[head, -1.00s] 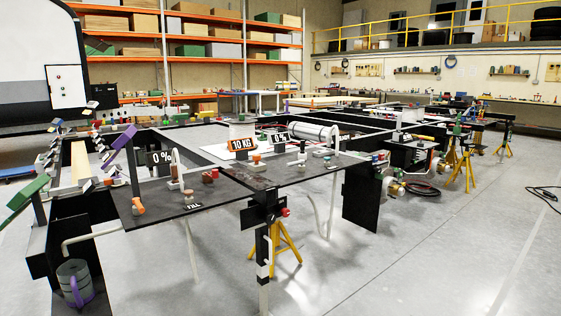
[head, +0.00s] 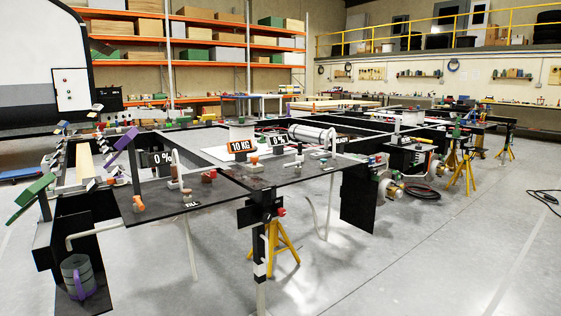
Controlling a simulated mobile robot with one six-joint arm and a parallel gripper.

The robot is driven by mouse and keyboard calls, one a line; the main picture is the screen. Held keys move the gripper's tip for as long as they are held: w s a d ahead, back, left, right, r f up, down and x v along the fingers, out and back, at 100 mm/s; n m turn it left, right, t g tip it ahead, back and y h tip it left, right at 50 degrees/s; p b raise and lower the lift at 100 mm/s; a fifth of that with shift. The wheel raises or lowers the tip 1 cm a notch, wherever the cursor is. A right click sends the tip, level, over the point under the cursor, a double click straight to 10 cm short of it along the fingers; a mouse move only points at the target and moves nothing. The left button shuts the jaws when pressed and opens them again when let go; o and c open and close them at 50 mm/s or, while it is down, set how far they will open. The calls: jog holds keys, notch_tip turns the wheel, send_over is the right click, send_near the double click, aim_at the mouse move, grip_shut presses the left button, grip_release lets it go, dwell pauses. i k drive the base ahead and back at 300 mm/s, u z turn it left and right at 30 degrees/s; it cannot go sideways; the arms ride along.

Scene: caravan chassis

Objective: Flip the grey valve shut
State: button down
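I cannot single out the grey valve with certainty in the head view. Several small fittings stand on the dark plates of the chassis front (head: 225,205). Among them are a small pale upright fitting (head: 299,156), a dark red one (head: 209,176), an orange one (head: 138,203) and a brown one with a tall pale stem (head: 173,183). They are too small to tell their positions. My gripper does not show in the head view.
Signs reading 10 KG (head: 241,146) and 0 % (head: 161,158) stand on the frame. A grey cylinder (head: 77,270) stands at the lower left. Yellow stands (head: 285,250) support the chassis. The floor at the right is largely open; a black cable (head: 545,196) lies there.

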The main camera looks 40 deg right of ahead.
aim_at(291, 164)
jog(key=z, duration=0.1)
jog(key=i, duration=0.95)
jog(key=u, duration=0.05)
